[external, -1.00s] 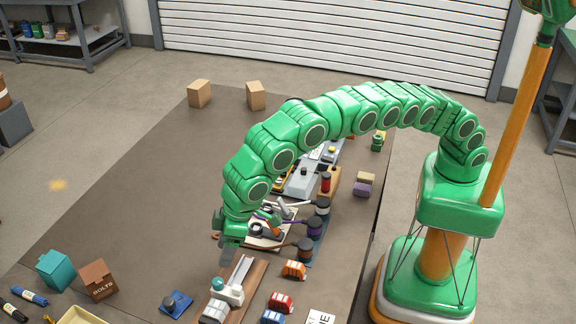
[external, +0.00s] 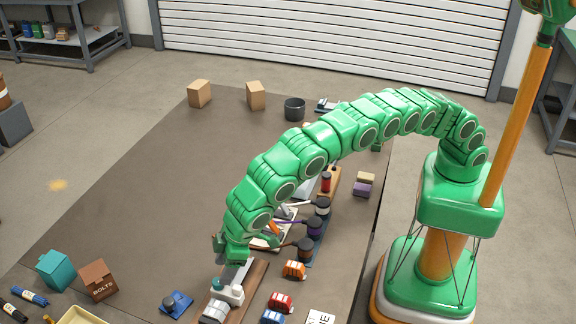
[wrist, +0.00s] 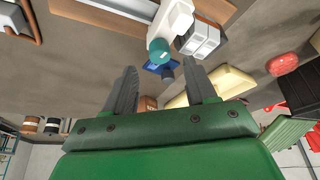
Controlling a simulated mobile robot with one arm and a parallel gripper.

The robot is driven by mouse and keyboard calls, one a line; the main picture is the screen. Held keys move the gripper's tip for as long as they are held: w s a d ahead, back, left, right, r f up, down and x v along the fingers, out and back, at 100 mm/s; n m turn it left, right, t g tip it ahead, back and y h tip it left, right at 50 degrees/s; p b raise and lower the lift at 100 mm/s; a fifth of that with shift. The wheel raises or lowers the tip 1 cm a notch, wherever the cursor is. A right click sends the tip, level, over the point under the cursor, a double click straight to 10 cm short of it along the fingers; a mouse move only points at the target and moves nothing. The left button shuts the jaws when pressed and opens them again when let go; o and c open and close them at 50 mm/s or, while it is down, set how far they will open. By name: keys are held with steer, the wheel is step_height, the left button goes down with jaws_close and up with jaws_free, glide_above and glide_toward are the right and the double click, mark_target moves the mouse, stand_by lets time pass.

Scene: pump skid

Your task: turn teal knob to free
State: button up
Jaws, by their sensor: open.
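The teal knob (wrist: 159,51) is a round cap on a white fitting (wrist: 174,20) in the wrist view, a little beyond my fingertips and roughly between their lines. In the external view the teal knob (external: 218,284) sits on the white fitting (external: 232,292) on a brown board. My gripper (wrist: 161,70) is open, its two grey fingers apart with nothing between them. In the external view my gripper (external: 232,262) is just behind the fitting, and the arm partly hides the fingers. The knob's pointer or markings are too small to read.
A teal box (external: 54,270) and a brown bolts box (external: 99,280) stand farther left. Dark cylinders with hoses (external: 314,227) stand behind. The table's left middle is clear.

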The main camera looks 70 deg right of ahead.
steer(key=shift+x, duration=2.35)
